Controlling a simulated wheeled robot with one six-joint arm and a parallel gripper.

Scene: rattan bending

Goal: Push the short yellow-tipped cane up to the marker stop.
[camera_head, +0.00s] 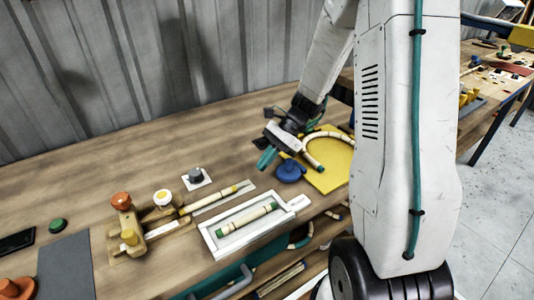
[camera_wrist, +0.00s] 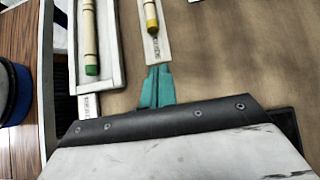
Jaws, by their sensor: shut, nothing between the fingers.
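The short yellow-tipped cane (camera_head: 220,196) lies in a narrow pale channel (camera_head: 250,186) on the bench. In the wrist view its yellow tip (camera_wrist: 151,17) points toward my gripper (camera_wrist: 160,70). My gripper is shut and empty, with its teal fingers close to the channel's near end and a gap short of the tip. In the head view my gripper (camera_head: 265,159) is above the bench behind the channel's right end. The channel's left end meets a wooden fixture (camera_head: 135,235) with an orange knob. I cannot tell which part is the marker stop.
A white tray (camera_head: 212,243) holding a green-tipped cane (camera_head: 246,219) lies in front of the channel. A blue round object (camera_head: 290,171) and a yellow board (camera_head: 340,165) with a bent cane stand right of my gripper. A grey knob (camera_head: 195,174) sits behind the channel.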

